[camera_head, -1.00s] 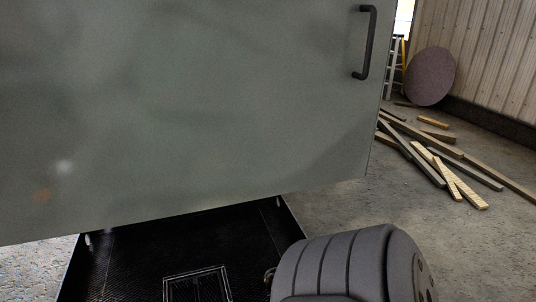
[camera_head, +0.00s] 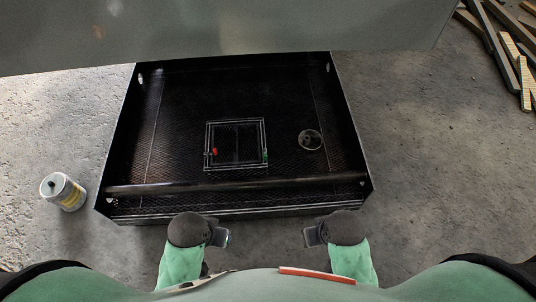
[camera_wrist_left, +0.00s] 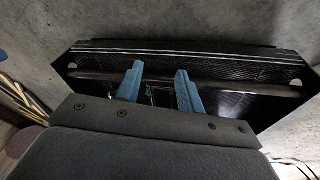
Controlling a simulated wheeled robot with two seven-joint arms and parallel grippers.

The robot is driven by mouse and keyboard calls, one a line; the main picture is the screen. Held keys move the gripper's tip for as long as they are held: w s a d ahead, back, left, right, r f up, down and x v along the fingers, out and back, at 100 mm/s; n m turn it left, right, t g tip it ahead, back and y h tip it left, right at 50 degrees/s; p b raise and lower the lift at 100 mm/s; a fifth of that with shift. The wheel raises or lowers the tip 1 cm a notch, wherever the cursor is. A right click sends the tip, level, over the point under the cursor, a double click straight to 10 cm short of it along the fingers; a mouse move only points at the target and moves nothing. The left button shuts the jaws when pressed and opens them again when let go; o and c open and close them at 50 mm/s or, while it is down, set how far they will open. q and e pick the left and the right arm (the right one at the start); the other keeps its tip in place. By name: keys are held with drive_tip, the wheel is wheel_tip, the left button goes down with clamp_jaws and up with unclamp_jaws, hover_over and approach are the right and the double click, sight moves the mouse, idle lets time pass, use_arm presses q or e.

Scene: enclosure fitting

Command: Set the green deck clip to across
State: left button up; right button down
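The green deck clip (camera_head: 265,155) is a small green spot at the right edge of a pale-outlined rectangular panel (camera_head: 237,167) on the dark deck floor. It is too small to tell which way it is turned. A red clip (camera_head: 215,151) sits at the panel's left edge. My left gripper (camera_head: 224,238) is in front of the deck's near edge, apart from the clip; its blue fingers (camera_wrist_left: 159,82) are spread and empty. My right gripper (camera_head: 310,237) is likewise near the front edge; its fingers are unclear.
A bar (camera_head: 235,187) crosses the front of the black deck tray (camera_head: 340,110). A round fitting (camera_head: 310,140) stands right of the panel. A large grey-green panel (camera_head: 230,30) overhangs the back. A white can (camera_head: 62,192) stands at left; planks (camera_head: 505,50) lie far right.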

drive_tip(key=shift+d, duration=0.25)
drive_tip(key=shift+w+r, duration=0.1)
drive_tip(key=shift+w, duration=0.05)
